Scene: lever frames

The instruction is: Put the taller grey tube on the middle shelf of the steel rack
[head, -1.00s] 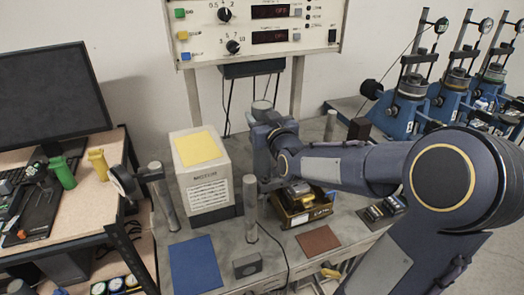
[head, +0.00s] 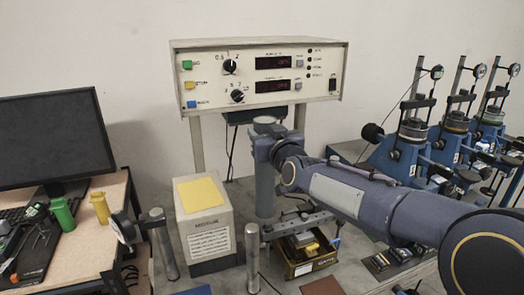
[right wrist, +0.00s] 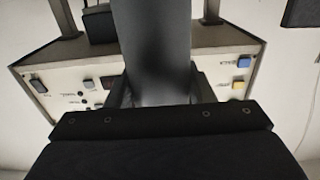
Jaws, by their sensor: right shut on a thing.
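The taller grey tube (head: 265,190) stands upright in my right gripper (head: 268,147), behind the white box with a yellow top. The gripper is shut around its upper part, with the tube's round top just above the jaws. In the right wrist view the tube (right wrist: 150,50) is a broad grey shape between the fingers. Its lower end seems clear of the bench, but I cannot tell by how much. My left gripper is not in view. I cannot make out a steel rack in either view.
A white control console (head: 258,78) stands close behind the tube. Blue lever frames (head: 410,150) stand at right, a monitor (head: 50,140) at left.

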